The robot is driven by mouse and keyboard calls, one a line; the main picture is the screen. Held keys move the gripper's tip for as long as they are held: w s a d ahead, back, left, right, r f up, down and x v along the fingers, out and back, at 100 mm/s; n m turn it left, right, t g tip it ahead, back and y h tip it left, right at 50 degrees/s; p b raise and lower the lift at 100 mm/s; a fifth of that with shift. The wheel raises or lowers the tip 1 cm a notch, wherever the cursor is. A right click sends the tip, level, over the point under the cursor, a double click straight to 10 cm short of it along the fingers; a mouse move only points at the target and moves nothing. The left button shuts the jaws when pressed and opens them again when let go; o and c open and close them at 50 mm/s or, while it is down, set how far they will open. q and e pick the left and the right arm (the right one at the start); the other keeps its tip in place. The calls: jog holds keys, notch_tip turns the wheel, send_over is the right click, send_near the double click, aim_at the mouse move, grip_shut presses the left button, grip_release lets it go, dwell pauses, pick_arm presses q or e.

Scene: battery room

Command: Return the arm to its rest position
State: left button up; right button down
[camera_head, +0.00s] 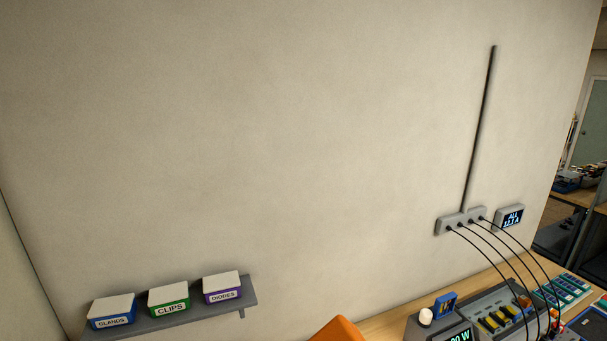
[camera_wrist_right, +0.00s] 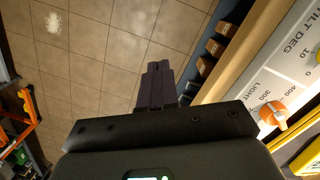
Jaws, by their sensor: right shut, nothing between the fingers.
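My right gripper (camera_wrist_right: 156,86) shows in the right wrist view, its dark fingers pressed together with nothing between them. It hangs over open tiled floor (camera_wrist_right: 95,55), apart from the equipment at the right. Neither gripper shows in the head view, which looks mostly at a bare wall. My left gripper is in neither view.
A panel with an orange knob (camera_wrist_right: 272,114) stands close on the right in the wrist view. In the head view, a shelf (camera_head: 180,318) holds labelled boxes. Black cables run from a wall socket strip (camera_head: 461,220) to equipment on a wooden bench (camera_head: 390,322).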

jog(key=s+a+f+y, duration=0.15)
jog(key=s+a, duration=0.35)
jog(key=a, duration=0.6)
jog(key=s+a+f+y, duration=0.1)
jog(key=s+a+f, duration=0.3)
jog(key=a, duration=0.6)
jog(key=a+r+n+t, duration=0.25)
jog(key=a+r, duration=0.35)
jog(key=a, duration=0.3)
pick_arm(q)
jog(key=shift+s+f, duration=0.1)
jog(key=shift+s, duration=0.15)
pick_arm(e)
jog(key=w+d+r+n+t+h, duration=0.1)
jog(key=d+r+n, duration=0.2)
jog(key=r, duration=0.9)
jog(key=w+d+r+n+t+h, duration=0.1)
jog(key=d+r+n, duration=0.3)
jog(key=r, duration=0.8)
jog(key=shift+r+h, duration=0.3)
jog(key=shift+h, duration=0.15)
